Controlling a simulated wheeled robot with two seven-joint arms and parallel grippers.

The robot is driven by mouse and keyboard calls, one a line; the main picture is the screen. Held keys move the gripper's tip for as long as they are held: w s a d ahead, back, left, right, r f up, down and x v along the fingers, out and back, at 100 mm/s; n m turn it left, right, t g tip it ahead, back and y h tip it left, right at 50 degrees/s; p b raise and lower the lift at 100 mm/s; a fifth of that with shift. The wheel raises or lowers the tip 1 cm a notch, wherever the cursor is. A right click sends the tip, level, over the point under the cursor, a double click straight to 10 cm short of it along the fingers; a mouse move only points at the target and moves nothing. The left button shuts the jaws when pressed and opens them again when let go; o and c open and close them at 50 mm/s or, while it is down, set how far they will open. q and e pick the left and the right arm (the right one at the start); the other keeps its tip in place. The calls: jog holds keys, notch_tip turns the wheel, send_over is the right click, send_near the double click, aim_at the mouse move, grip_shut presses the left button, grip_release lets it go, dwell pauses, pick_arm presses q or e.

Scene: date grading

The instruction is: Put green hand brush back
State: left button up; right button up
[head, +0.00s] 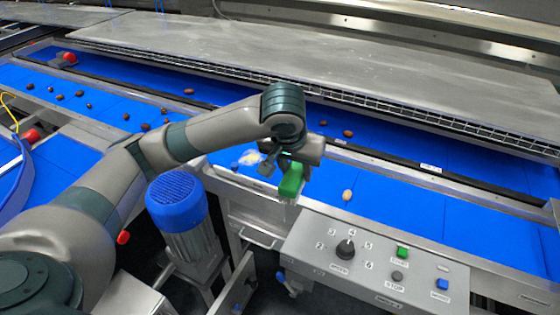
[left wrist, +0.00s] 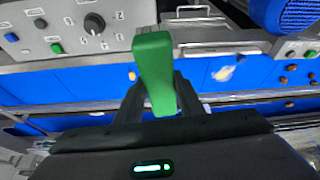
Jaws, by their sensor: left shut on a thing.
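The green hand brush (head: 291,181) is in my left gripper (head: 283,167), which is shut on it above the near blue belt, just behind the control panel. In the left wrist view the brush's green body (left wrist: 156,70) stands between the two dark fingers of my left gripper (left wrist: 158,95) and sticks out beyond them. The brush appears clear of the panel and the belt in the head view. I cannot tell a holder or resting place for the brush. My right gripper is not in view.
The control panel (head: 330,285) with a black knob and several buttons is in front. A blue-capped motor (head: 176,195) stands left of it. Brown dates lie on the far blue belt (head: 235,98). A pale piece (head: 347,195) lies on the near belt. A metal cover (head: 330,60) spans the back.

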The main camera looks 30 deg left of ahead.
pick_arm(q)
notch_tip(320, 180, down, 10)
jog(key=s+d+m+b, duration=0.1)
jog(key=s+b, duration=0.1)
jog(key=b, duration=0.7)
jog(key=shift+d, duration=0.35)
jog(key=shift+d, duration=0.1)
